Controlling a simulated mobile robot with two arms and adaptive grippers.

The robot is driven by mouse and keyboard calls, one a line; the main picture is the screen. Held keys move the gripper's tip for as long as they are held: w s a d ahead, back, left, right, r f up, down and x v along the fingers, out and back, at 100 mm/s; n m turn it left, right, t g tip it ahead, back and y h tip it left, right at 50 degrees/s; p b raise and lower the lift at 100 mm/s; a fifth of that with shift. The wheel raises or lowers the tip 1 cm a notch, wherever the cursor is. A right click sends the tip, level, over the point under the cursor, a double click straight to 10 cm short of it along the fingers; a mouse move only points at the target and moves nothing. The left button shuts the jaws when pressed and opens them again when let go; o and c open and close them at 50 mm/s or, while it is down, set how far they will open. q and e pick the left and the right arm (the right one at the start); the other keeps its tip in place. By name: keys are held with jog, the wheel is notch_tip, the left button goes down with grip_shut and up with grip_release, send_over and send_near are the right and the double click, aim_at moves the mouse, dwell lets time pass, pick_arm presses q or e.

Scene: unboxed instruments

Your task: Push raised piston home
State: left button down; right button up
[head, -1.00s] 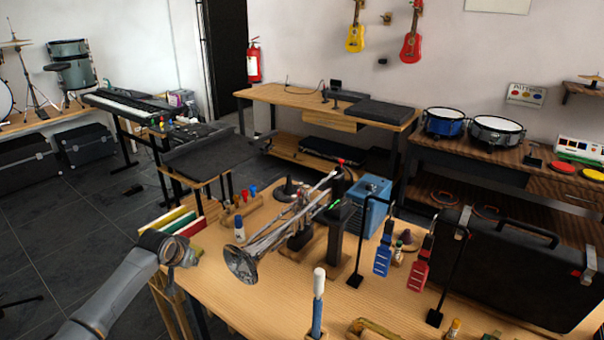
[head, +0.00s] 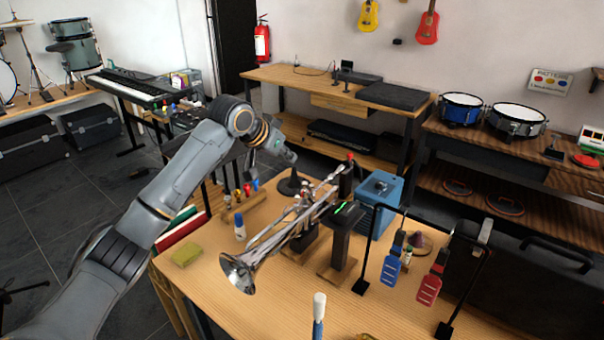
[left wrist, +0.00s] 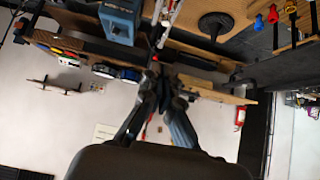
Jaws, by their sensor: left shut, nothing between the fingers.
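A silver trumpet (head: 275,243) lies tilted on a stand on the wooden workbench (head: 205,272), its bell toward the front left. Its valve section (head: 306,218) is small in the head view, and I cannot tell which piston is raised. Part of the trumpet shows at the top of the left wrist view (left wrist: 168,18). My left gripper (left wrist: 163,80) is shut and empty. In the head view it is above the bench's back left part, behind and left of the trumpet and apart from it. My right gripper is not in view.
A blue box (head: 379,190), a dark post (head: 341,240) and stands with blue (head: 392,264) and red (head: 430,285) hanging pieces are right of the trumpet. The bench's front left is fairly clear.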

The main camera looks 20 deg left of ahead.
pick_arm(q)
jog(key=p, duration=0.1)
send_over(305, 186)
jog(key=s+a, duration=0.1)
jog(key=s, duration=0.1)
notch_tip(305, 186, down, 4)
jog(key=f, duration=0.2)
jog(key=w+f+p, duration=0.1)
jog(key=f, duration=0.2)
jog(key=shift+f, duration=0.15)
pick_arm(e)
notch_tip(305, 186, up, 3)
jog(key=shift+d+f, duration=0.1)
pick_arm(q)
jog(key=shift+f, duration=0.1)
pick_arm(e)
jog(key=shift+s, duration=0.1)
